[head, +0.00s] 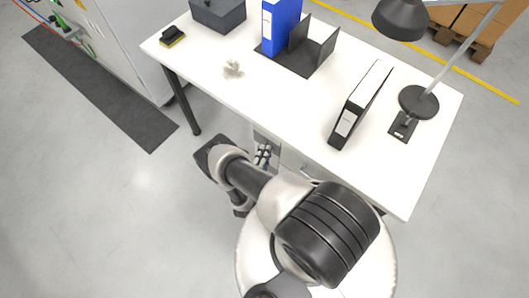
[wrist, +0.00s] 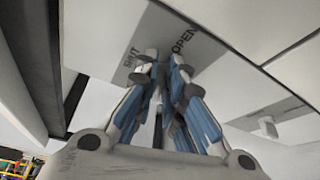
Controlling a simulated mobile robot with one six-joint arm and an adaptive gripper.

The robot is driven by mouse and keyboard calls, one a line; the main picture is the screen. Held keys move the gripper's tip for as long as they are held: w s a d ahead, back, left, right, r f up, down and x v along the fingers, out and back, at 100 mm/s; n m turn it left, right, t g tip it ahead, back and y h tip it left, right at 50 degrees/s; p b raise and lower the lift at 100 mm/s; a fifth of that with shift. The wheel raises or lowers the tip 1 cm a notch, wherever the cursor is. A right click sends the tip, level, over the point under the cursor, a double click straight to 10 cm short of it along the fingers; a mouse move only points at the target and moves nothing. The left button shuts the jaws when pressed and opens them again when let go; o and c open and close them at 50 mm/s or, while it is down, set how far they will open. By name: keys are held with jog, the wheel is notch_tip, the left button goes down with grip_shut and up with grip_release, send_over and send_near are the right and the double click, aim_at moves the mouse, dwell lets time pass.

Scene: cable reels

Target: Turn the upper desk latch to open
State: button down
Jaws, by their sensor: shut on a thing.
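In the wrist view my gripper (wrist: 163,68) reaches up to a grey plate (wrist: 203,50) on a white front, marked SHUT on the left and OPEN on the right. Its fingers are closed together in front of the plate, on the latch there. The latch is mostly hidden between the fingers, so I cannot tell which mark it points to. A second latch with a small pale knob (wrist: 268,126) sits on another grey plate at the right, apart from my gripper. In the head view my gripper (head: 263,155) is at the desk's front edge, partly hidden by my arm.
The white desk (head: 225,75) holds a blue binder (head: 278,25), a black binder (head: 360,105), a lamp (head: 402,18), a dark box (head: 218,13) and a crumpled paper (head: 233,69). A dark desk leg (head: 183,103) stands left of my gripper.

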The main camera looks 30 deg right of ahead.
dwell(0.4)
jog(key=c, duration=1.7)
grip_release()
jog(key=shift+v, duration=6)
jog(key=shift+w+a, duration=0.1)
